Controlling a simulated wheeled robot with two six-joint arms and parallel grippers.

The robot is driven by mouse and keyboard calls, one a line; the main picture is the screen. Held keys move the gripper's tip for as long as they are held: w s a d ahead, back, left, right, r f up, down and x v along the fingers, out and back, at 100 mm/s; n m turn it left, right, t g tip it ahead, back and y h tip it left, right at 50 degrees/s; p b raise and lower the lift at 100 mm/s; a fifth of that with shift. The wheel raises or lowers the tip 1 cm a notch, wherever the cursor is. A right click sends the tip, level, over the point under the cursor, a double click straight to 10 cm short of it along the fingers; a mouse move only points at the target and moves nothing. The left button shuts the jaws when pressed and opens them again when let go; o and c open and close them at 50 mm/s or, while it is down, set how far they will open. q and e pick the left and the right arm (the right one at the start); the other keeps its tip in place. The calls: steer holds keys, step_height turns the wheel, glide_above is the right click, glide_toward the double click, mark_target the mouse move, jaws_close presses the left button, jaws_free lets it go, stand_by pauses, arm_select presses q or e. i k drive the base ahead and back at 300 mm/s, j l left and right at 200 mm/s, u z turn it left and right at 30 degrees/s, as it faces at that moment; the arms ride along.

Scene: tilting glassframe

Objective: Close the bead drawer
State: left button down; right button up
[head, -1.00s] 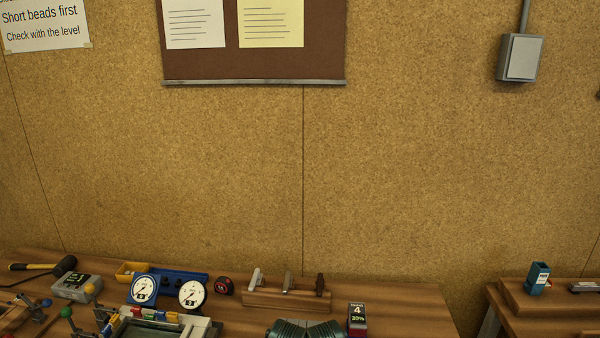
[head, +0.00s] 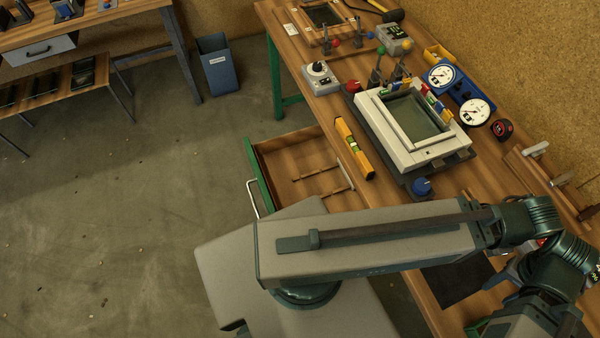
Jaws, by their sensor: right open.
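The bead drawer (head: 292,150) stands pulled out from the bench's long side. Its green front (head: 259,172) has a pale bar handle (head: 252,199) on the outer face. A few thin wooden strips (head: 317,173) lie inside. My right arm crosses the lower middle of the view and hides the drawer's near corner. Its far end folds back at the lower right, with my right gripper (head: 528,320) at the bottom edge, over the bench and well apart from the drawer. It is open, but its fingertips are hard to make out. My left gripper is out of view.
On the workbench (head: 322,110) are a yellow level (head: 355,148), a pale tilting frame (head: 393,135), dial gauges (head: 440,75) and a grey knob box (head: 320,77). A blue bin (head: 217,65) stands on the floor. The floor left of the drawer is clear.

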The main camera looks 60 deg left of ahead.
mark_target(290, 168)
steer(key=k+j, duration=0.25)
steer(key=j, duration=0.15)
steer(key=k+j, duration=0.25)
steer(key=j, duration=0.15)
steer(key=u, duration=1.85)
steer(key=k+j+z, duration=0.2)
steer(key=k+j, duration=0.3)
steer(key=j, duration=0.1)
